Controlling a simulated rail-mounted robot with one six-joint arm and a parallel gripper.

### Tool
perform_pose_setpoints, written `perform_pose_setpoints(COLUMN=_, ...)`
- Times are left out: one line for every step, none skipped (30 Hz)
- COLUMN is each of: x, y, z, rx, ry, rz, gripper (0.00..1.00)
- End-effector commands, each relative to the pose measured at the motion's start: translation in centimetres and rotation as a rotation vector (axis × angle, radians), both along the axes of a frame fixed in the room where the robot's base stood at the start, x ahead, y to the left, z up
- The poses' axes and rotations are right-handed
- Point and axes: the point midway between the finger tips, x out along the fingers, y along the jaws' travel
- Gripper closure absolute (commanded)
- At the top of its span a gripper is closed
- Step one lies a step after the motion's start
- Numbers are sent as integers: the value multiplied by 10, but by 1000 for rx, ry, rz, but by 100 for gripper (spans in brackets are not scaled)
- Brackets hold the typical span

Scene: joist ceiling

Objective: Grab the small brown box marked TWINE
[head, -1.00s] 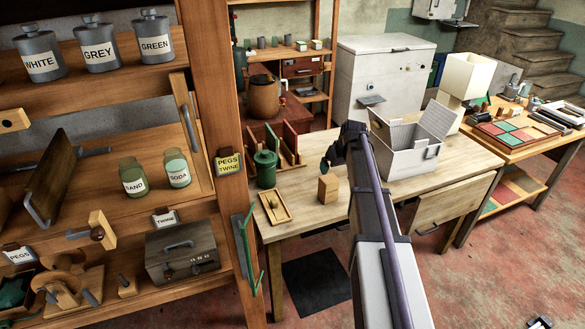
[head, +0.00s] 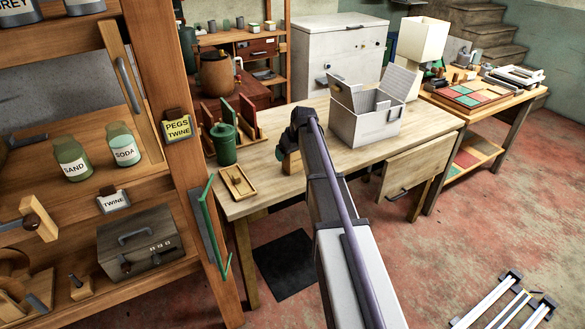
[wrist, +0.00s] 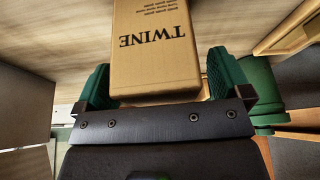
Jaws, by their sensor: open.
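The small brown box (wrist: 157,45) marked TWINE fills the upper middle of the wrist view, its lettering upside down. My gripper (wrist: 157,82) is open, with one green finger at each side of the box's near end. Gaps show between the fingers and the box sides. In the head view the box (head: 291,163) stands on the wooden table, partly hidden behind my gripper (head: 282,150).
On the table (head: 330,165), a white open-flapped box (head: 365,122) stands to the right. A green lidded can (head: 223,144), an upright rack (head: 248,120) and a small wooden tray (head: 238,181) stand to the left. Shelving with labelled jars (head: 124,145) rises at the far left.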

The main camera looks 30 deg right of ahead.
Motion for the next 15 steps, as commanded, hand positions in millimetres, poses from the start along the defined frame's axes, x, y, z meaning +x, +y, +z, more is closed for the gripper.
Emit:
perform_pose_setpoints(x=2, y=0, z=-9, rx=0, ry=0, rz=0, gripper=4)
perform_pose_setpoints(x=2, y=0, z=-8, rx=0, ry=0, rz=0, gripper=4)
perform_pose_setpoints(x=2, y=0, z=-6, rx=0, ry=0, rz=0, gripper=4)
perform_pose_setpoints(x=2, y=0, z=-4, rx=0, ry=0, rz=0, gripper=4)
perform_pose_setpoints(x=2, y=0, z=-4, rx=0, ry=0, rz=0, gripper=4)
perform_pose_setpoints(x=2, y=0, z=-4, rx=0, ry=0, rz=0, gripper=4)
perform_pose_setpoints(x=2, y=0, z=-4, rx=0, ry=0, rz=0, gripper=5)
perform_pose_setpoints(x=2, y=0, z=-4, rx=0, ry=0, rz=0, gripper=8)
perform_pose_setpoints(x=2, y=0, z=-4, rx=0, ry=0, rz=0, gripper=12)
perform_pose_setpoints(x=2, y=0, z=-4, rx=0, ry=0, rz=0, gripper=15)
perform_pose_setpoints(x=2, y=0, z=-4, rx=0, ry=0, rz=0, gripper=18)
perform_pose_setpoints(x=2, y=0, z=-4, rx=0, ry=0, rz=0, gripper=21)
perform_pose_setpoints(x=2, y=0, z=-4, rx=0, ry=0, rz=0, gripper=24)
perform_pose_setpoints(x=2, y=0, z=-4, rx=0, ry=0, rz=0, gripper=27)
perform_pose_setpoints(x=2, y=0, z=-4, rx=0, ry=0, rz=0, gripper=31)
